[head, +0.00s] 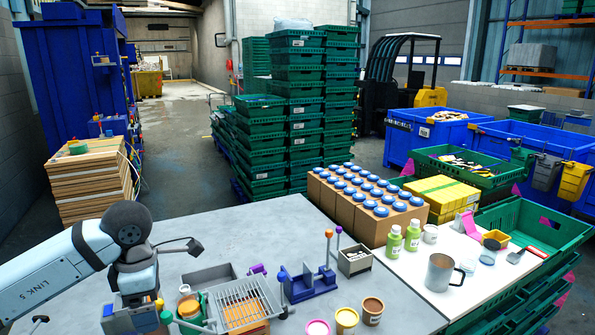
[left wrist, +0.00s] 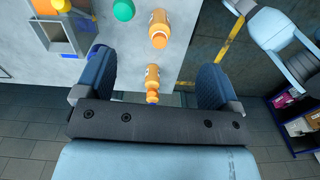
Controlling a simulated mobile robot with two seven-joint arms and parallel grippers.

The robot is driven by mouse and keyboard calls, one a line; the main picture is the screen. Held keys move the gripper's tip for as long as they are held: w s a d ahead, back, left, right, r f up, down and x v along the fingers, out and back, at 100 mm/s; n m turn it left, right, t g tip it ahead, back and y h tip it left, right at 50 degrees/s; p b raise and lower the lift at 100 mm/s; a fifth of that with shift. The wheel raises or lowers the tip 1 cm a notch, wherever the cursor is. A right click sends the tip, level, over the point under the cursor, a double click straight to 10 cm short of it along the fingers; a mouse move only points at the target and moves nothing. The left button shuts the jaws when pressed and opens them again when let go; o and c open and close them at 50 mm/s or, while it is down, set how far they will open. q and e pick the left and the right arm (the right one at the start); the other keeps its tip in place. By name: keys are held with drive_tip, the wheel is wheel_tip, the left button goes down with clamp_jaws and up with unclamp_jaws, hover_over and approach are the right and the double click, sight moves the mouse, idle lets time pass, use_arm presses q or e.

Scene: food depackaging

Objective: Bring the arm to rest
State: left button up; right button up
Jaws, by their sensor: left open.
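My left arm (head: 50,272) reaches in from the left over the near left of the grey table (head: 215,232). My left gripper (head: 135,314) hangs at the table's near left, cut by the bottom edge of the head view. In the left wrist view the two dark blue fingers of the left gripper (left wrist: 153,78) stand wide apart, with nothing gripped. An orange bottle (left wrist: 152,86) shows in the gap between them, apart from both, and a larger orange bottle (left wrist: 159,30) lies beyond. My right gripper is not in view.
Brown boxes with blue-lidded jars (head: 368,213) and a steel jug (head: 438,272) are farther right. The table's back left is mostly clear.

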use_arm(q)
drive_tip(key=s+d+f+n+h, duration=0.1)
drive_tip(key=s+d+n+h, duration=0.25)
drive_tip(key=d+h, duration=0.35)
drive_tip(key=s+d+f+n+t+h, duration=0.1)
drive_tip(key=s+d+n+h, duration=0.25)
drive_tip(key=d+h, duration=0.35)
drive_tip(key=s+d+f+n+h, duration=0.1)
drive_tip(key=s+d+n+h, duration=0.25)
drive_tip(key=d+h, duration=0.35)
drive_tip(key=w+a+f+n+t+y+p, duration=0.1)
drive_tip(key=a+f+n+t+y, duration=0.55)
drive_tip(key=n, duration=0.65)
drive_tip(key=a+f+n+t+y, duration=0.1)
drive_tip(key=f+n+t+y, duration=0.35)
drive_tip(key=n+t, duration=0.65)
drive_tip(key=s+a+f+n+g+y, duration=0.3)
drive_tip(key=s+f+n, duration=0.3)
drive_tip(key=f, duration=0.3)
drive_tip(key=s+a+f+n+g+y, duration=0.3)
drive_tip(key=s+f+n, duration=0.3)
drive_tip(key=f, duration=0.3)
drive_tip(key=shift+s+f+g+y, duration=0.2)
drive_tip(key=shift+s+g+y, duration=0.3)
drive_tip(key=shift+g, duration=0.35)
